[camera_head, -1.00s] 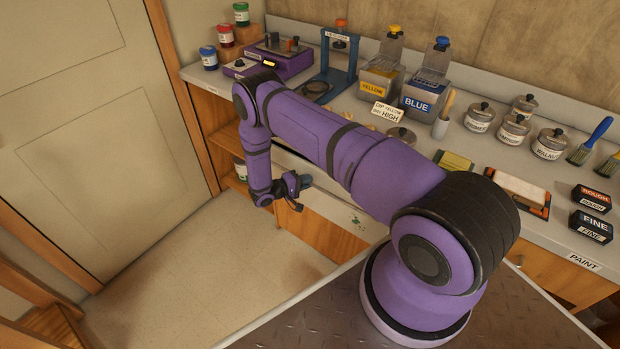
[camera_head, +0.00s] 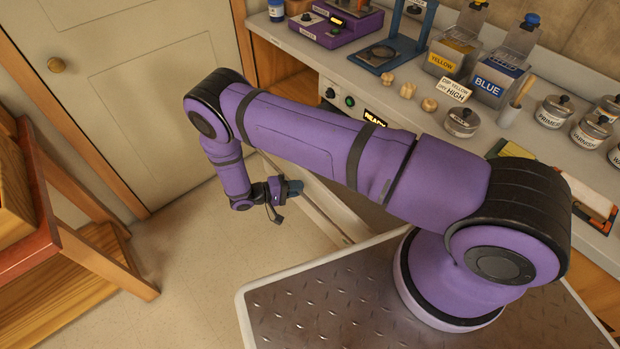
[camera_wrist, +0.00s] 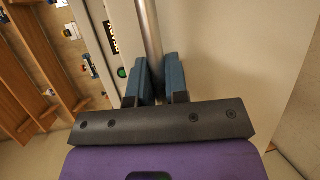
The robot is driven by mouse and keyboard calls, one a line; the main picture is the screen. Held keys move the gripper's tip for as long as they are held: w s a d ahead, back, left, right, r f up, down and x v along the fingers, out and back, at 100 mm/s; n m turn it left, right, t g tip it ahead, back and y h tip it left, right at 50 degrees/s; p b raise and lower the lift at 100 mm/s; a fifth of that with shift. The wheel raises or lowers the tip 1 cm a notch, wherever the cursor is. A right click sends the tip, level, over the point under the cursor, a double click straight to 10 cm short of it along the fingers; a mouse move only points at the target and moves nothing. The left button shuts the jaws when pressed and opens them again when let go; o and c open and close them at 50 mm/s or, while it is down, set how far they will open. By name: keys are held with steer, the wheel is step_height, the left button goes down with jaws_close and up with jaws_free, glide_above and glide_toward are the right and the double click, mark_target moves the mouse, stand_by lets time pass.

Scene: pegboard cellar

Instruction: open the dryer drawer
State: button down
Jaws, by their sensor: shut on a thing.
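The dryer drawer's pale front (camera_head: 318,205) shows in the head view below the counter, standing out from the cabinet with an opening behind it. My arm hides part of the drawer. My gripper (camera_head: 290,187) is at the drawer's front, left of the arm's base. In the wrist view, my gripper's two blue fingers (camera_wrist: 158,80) are shut on a round metal bar handle (camera_wrist: 149,38), which runs between them along the pale panel (camera_wrist: 220,45). The dryer's control strip shows a lit READY display (camera_head: 375,118) and a green button (camera_head: 349,101).
The counter holds a yellow bin (camera_head: 450,58), a blue bin (camera_head: 497,80), lidded tins (camera_head: 553,111) and a purple device (camera_head: 335,27). A wooden stand (camera_head: 70,230) is at left. Bare floor (camera_head: 205,250) lies between it and the drawer.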

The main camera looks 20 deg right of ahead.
steer(key=shift+s+a, duration=0.25)
steer(key=shift+a, duration=0.55)
steer(key=c, duration=1.1)
jaws_free()
steer(key=shift+c, duration=0.2)
steer(key=a+r, duration=0.2)
steer(key=a, duration=0.8)
steer(key=shift+w+a, duration=0.3)
